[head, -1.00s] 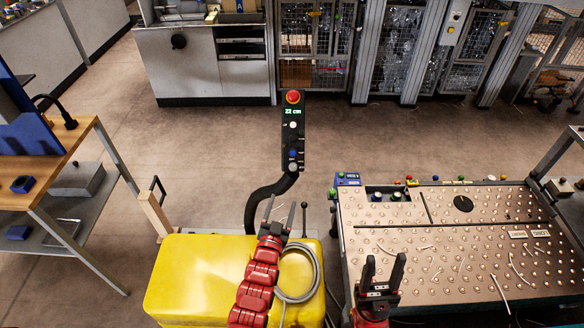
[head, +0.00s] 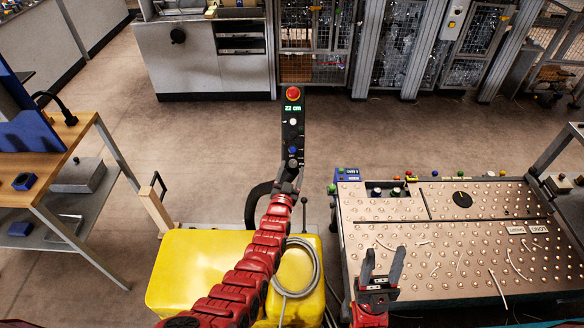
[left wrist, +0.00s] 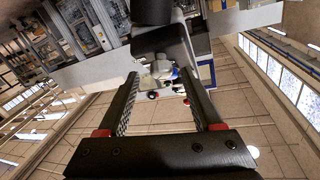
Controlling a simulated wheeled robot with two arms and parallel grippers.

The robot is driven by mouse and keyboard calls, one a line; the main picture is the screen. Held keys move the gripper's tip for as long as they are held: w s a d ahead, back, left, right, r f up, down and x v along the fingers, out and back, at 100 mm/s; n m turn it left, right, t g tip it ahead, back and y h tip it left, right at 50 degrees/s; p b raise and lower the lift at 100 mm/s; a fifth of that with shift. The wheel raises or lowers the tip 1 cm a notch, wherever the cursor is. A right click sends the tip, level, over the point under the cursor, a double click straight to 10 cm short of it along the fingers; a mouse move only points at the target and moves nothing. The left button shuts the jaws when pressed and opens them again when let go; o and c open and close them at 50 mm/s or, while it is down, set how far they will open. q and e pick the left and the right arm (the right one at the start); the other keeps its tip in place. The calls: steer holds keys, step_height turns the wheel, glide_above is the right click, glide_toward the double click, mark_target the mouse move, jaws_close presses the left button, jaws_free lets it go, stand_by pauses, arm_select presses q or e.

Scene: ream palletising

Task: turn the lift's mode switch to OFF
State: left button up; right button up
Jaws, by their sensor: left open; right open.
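The lift's dark control post (head: 292,136) stands upright behind a yellow housing (head: 190,268) in the head view. It bears a red button (head: 293,93), a green display reading 22 cm (head: 291,108), a pale button (head: 292,122) and a blue button (head: 292,150). A small knob, which may be the mode switch, is at the post's lower end, partly covered by my left gripper (head: 291,174); its setting cannot be read. My left gripper is open, its fingers at that lower end; contact cannot be told. My right gripper (head: 384,256) is open and empty by the studded table.
The studded table (head: 420,240) with a black dial (head: 462,199) and loose strips stands at the right. A grey hose loop (head: 298,272) lies on the yellow housing. A wooden workbench (head: 60,160) is at the left. The floor beyond the post is clear.

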arm_select(q)
steer(key=shift+w+d, duration=0.1)
steer(key=shift+w, duration=0.45)
steer(key=shift+w+r, duration=0.1)
steer(key=shift+w, duration=0.15)
steer(key=shift+c, duration=0.4)
jaws_close()
